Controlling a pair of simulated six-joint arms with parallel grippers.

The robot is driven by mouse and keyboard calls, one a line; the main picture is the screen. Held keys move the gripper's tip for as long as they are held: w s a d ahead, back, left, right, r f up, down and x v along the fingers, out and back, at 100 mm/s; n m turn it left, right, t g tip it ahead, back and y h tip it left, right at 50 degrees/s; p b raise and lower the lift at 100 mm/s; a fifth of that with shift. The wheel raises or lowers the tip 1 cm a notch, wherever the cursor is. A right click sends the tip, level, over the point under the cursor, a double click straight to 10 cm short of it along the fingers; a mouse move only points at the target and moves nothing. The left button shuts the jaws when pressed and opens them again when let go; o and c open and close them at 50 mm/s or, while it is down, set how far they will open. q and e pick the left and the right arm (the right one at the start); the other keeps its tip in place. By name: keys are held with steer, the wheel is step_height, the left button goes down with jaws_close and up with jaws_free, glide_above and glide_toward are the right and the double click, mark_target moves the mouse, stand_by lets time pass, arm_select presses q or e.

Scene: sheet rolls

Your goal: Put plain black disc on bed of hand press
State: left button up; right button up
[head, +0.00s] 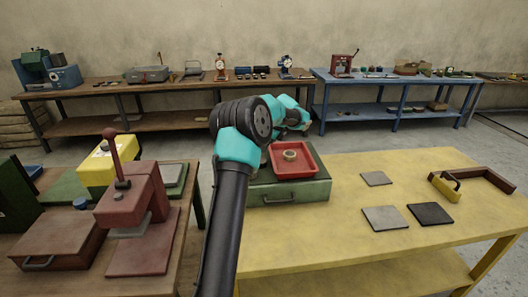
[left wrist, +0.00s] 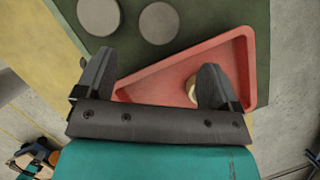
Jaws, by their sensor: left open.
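No disc that is clearly black shows. Two plain grey discs, one in the left wrist view (left wrist: 98,16) and the other beside it (left wrist: 158,22), lie on a dark green surface (left wrist: 215,18). My left gripper (left wrist: 159,62) is open and empty, pointing towards the discs and a red tray (head: 294,172). In the head view my arm hides the discs and most of the gripper. A maroon hand press (head: 135,200) with an upright lever stands at the left; its flat bed (head: 145,258) looks bare. My right gripper is not in view.
The tray holds a brass ring (head: 290,155) and sits on a green box (head: 290,192) on the yellow table (head: 310,240). Several square plates (head: 385,218) lie to the right. A yellow block (head: 105,168) stands behind the press. The table's front is clear.

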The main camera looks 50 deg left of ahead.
arm_select(q)
steer(key=shift+v, duration=1)
steer(key=shift+c, duration=1.3)
